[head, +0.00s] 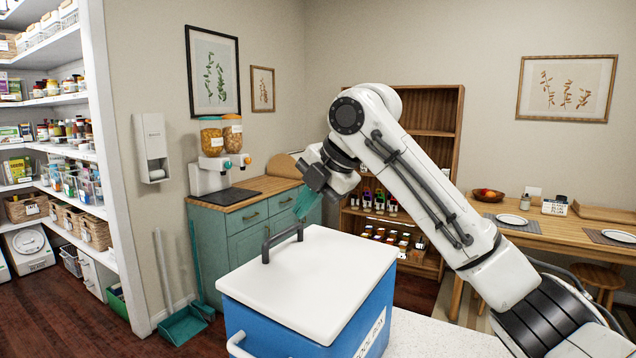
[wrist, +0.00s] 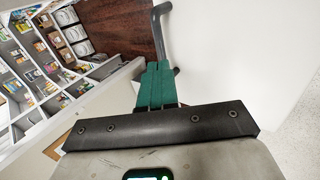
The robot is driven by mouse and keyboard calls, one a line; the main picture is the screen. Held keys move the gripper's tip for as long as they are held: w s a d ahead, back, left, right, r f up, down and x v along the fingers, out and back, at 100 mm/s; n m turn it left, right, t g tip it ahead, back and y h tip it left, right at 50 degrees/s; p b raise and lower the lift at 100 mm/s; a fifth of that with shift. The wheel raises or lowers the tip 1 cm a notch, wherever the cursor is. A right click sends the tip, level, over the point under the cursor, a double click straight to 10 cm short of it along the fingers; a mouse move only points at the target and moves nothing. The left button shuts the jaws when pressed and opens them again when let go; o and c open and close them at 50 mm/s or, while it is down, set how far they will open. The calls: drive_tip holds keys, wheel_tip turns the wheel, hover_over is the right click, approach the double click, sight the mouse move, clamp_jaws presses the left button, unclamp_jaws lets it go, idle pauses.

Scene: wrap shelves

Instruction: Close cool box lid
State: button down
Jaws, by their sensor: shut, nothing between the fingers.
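The cool box (head: 300,318) is blue with "COOL BOX" lettering, partly cut off, on its side. Its white lid (head: 312,275) lies flat over the top, and I see no gap between them. A dark handle (head: 283,244) stands at the lid's far left edge. My gripper (head: 301,212) has green fingers, shut and empty, pointing down just above the handle's far end. In the wrist view, the shut fingers (wrist: 157,66) are beside the handle (wrist: 162,28) and the white lid (wrist: 235,50). Whether they touch the handle I cannot tell.
The box stands on a pale speckled counter (head: 430,335). Behind is a green cabinet (head: 255,235) with a cereal dispenser (head: 215,155). Pantry shelves (head: 60,150) are at left, a wooden shelf (head: 430,110) and a dining table (head: 560,232) at right.

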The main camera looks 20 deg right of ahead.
sight(286, 230)
drive_tip(key=shift+x, duration=2.3)
